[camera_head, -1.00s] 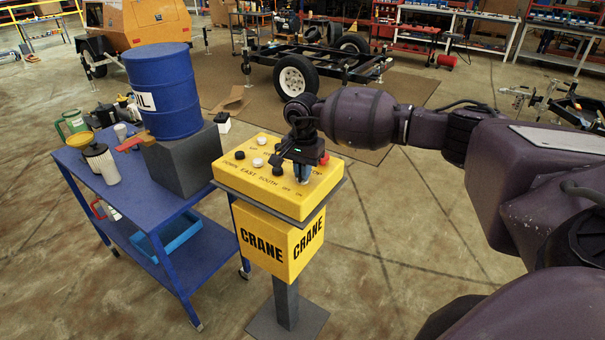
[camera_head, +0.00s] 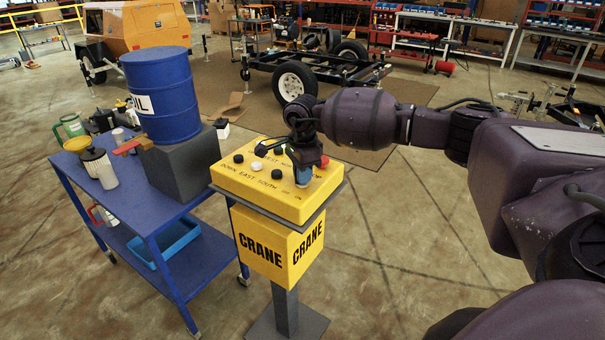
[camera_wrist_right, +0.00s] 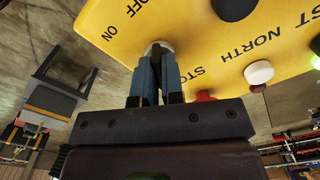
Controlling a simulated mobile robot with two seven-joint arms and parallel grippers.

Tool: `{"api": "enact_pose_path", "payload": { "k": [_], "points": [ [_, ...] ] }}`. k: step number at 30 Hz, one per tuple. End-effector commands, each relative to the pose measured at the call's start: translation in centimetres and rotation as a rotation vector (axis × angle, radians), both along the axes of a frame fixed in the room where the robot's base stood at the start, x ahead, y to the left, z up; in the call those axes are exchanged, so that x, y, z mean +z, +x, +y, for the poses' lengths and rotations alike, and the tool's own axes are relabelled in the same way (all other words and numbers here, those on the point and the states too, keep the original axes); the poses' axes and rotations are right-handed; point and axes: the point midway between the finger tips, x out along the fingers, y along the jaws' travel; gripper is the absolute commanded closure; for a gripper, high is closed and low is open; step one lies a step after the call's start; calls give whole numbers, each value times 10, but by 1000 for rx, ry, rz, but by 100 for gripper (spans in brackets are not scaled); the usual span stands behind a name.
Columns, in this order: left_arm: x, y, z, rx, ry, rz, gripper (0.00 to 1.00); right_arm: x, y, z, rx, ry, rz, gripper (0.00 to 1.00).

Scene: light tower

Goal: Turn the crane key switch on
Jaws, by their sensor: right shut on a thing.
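The crane control box (camera_head: 235,180) is a yellow panel with several black and white buttons, on a pedestal marked CRANE. My right gripper (camera_head: 303,182) points down at its near right corner, by the OFF and ON labels. In the right wrist view my gripper (camera_wrist_right: 158,75) has its two blue-grey fingers close together on the pale metallic key switch (camera_wrist_right: 158,47). Only a small rounded part of the switch shows between the fingertips. OFF and ON are printed beside it. In the head view the fingers hide the switch. My left gripper is not in view.
A red button (camera_wrist_right: 204,96) sits close beside the fingers. A white button (camera_wrist_right: 259,72) is further along the panel. A blue cart (camera_head: 125,215) with an oil drum (camera_head: 165,95) and containers stands just left of the box.

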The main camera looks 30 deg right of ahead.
Motion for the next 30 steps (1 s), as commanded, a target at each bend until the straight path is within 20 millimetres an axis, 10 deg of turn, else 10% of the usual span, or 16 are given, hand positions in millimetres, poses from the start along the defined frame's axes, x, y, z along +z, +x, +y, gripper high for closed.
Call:
{"api": "enact_pose_path", "payload": {
  "k": [14, 20, 30],
  "points": [
    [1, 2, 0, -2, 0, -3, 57, 2, 1, -1, -18, -1, -3, 100],
    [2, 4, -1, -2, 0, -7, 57, 1, 0, -1, -17, -1, -2, 66],
    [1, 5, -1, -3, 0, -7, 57, 4, 0, 0, -15, -1, -2, 66]
  ]
}}
